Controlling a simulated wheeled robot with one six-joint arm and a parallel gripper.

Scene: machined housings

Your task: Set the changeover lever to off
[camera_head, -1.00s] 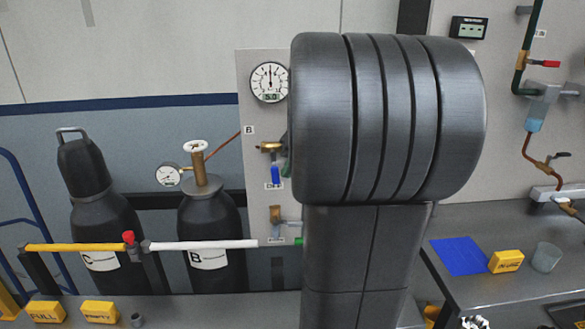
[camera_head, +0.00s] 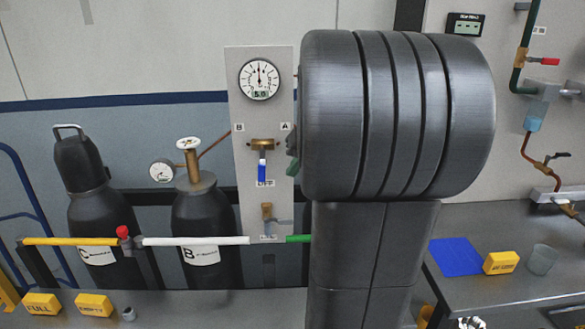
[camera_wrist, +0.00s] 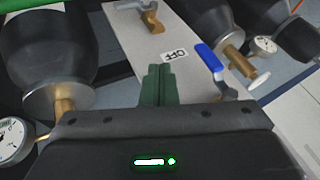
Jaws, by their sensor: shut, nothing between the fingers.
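The changeover lever (camera_head: 262,170) has a blue handle on a brass valve body (camera_head: 262,144), mounted on a pale upright panel (camera_head: 240,100). In the head view the handle hangs straight down, its tip at the OFF label (camera_head: 265,183). The B label (camera_head: 239,127) is to the left of the valve and the A label (camera_head: 286,126) to the right. In the wrist view the blue handle (camera_wrist: 210,57) stands right of my gripper (camera_wrist: 156,72), with a gap between them. The green fingers are shut and empty. In the head view my arm hides most of the gripper.
A round gauge (camera_head: 259,79) is above the valve, and a smaller brass valve (camera_head: 267,212) is below it. The right bench holds a blue sheet (camera_head: 456,257) and a yellow block (camera_head: 501,262).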

